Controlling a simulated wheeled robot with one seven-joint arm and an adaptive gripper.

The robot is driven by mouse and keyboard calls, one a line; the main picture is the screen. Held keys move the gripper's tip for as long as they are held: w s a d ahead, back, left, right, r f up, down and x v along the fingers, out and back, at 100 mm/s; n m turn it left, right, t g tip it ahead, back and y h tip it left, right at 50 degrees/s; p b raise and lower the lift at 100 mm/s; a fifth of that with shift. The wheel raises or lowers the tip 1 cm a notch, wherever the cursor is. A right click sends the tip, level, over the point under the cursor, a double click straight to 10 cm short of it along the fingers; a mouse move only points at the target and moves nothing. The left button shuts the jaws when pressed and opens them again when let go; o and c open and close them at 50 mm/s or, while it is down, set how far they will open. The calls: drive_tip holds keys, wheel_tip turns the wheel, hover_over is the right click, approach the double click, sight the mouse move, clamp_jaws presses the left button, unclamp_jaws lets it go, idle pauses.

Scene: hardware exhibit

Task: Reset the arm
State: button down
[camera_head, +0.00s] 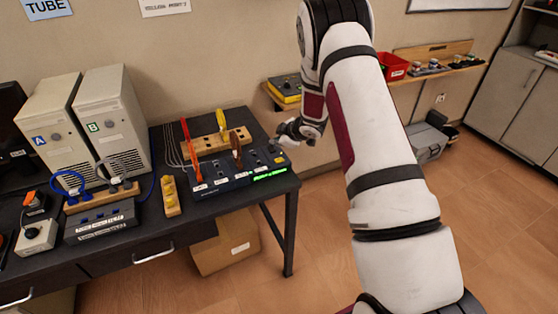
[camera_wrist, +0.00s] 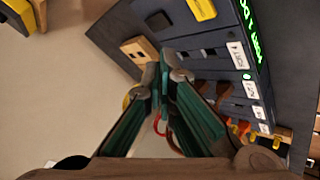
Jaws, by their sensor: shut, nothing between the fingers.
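My arm reaches forward from the lower right in the head view, bent so that its end points down toward the table's right end. My gripper (camera_head: 286,130) is above the back right corner of the dark table, beside a black panel (camera_head: 222,184) with labels and a lit green display. In the wrist view my gripper (camera_wrist: 165,68) has its fingers together at the tips, with nothing between them. The panel also shows in the wrist view (camera_wrist: 222,62), beyond and to the right of the fingers. I cannot tell whether the fingers touch anything.
Two white towers, A (camera_head: 55,130) and B (camera_head: 112,118), stand left. A yellow box (camera_head: 286,88) sits on a wall shelf behind my gripper. Floor right of the table is open.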

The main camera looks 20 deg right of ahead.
drive_tip(key=shift+r, duration=0.1)
drive_tip(key=s+r+m+h, duration=0.2)
drive_tip(key=s+r, duration=0.2)
drive_tip(key=r, duration=0.5)
drive_tip(key=s+r+m+h, duration=0.1)
drive_tip(key=s+r+m, duration=0.15)
drive_tip(key=r, duration=0.65)
drive_tip(key=s+r+m+h, duration=0.2)
drive_tip(key=s+r, duration=0.2)
drive_tip(key=r, duration=0.5)
drive_tip(key=s+a+r+m+g, duration=0.1)
drive_tip(key=s+a+r+m, duration=0.2)
drive_tip(key=s, duration=0.5)
drive_tip(key=s+a+r+g, duration=0.1)
drive_tip(key=s+a+r, duration=0.25)
drive_tip(key=s, duration=0.45)
drive_tip(key=s+a+y, duration=0.1)
drive_tip(key=s+a, duration=0.1)
drive_tip(key=s, duration=0.4)
drive_tip(key=s+a+m+g+y, duration=0.1)
drive_tip(key=s+a, duration=0.2)
drive_tip(key=s, duration=0.3)
drive_tip(key=s+a+m+y, duration=0.1)
drive_tip(key=s+a, duration=0.1)
drive_tip(key=s, duration=0.4)
drive_tip(key=shift+s+a+f, duration=0.15)
drive_tip(key=shift+a+f, duration=0.1)
drive_tip(key=shift+f, duration=0.05)
